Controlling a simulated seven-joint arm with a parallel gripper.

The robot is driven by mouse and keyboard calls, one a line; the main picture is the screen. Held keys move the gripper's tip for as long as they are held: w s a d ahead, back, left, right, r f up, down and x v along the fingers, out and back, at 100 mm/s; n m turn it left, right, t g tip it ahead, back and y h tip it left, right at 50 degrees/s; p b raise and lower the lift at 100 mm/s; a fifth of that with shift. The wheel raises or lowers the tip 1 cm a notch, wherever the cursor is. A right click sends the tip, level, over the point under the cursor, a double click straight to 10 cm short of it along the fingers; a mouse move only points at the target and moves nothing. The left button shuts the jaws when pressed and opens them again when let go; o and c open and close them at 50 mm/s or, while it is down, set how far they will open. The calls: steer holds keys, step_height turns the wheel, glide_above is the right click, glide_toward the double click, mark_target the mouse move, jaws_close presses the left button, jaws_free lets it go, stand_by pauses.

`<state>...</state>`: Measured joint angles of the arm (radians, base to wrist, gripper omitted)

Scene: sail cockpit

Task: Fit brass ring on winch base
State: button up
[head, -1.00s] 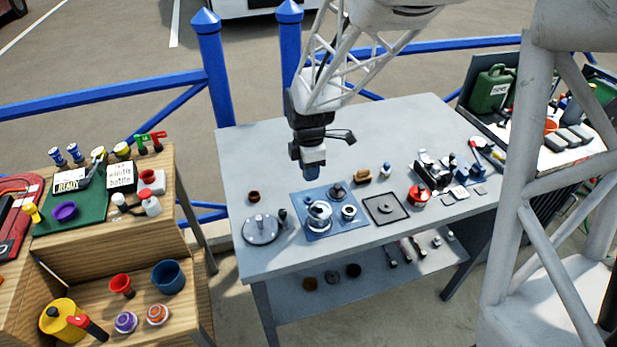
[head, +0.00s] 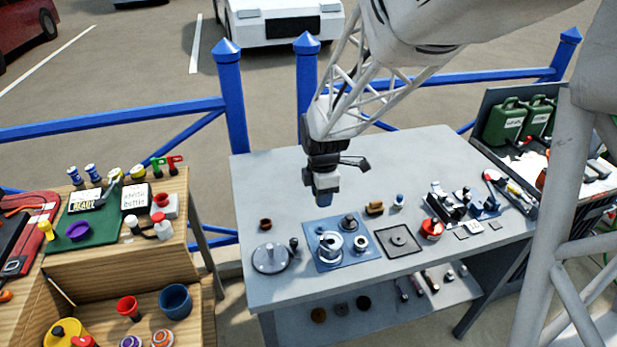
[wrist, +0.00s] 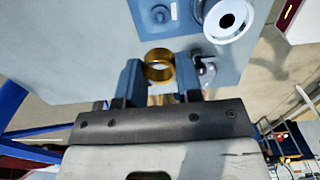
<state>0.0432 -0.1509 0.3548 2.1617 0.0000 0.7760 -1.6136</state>
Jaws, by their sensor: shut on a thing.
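The brass ring (wrist: 159,65) is gold-coloured and sits between the two blue fingers of my gripper (wrist: 159,78) in the wrist view. My gripper is shut on it. In the head view my gripper (head: 323,199) points down, above the table behind the blue mat (head: 318,265), clear of the parts there. The ring cannot be made out in the head view. On the mat stand a silver winch part (head: 329,246), a dark round part (head: 348,222) and a small silver ring-shaped part (head: 361,243). I cannot tell for sure which is the winch base.
A round grey plate (head: 270,259) lies left of the mat, and a dark square tray (head: 385,250) lies right of it. A red round container (head: 432,229) stands farther right. A small brown cup (head: 265,224) is at the back left. The back of the table is clear.

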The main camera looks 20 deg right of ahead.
steer(key=shift+r, duration=1.35)
steer(key=n, duration=1)
glide_above(269, 245)
steer(key=shift+f, duration=2.2)
steer(key=shift+f, duration=0.2)
steer(key=shift+f, duration=1.3)
steer(key=shift+f, duration=2)
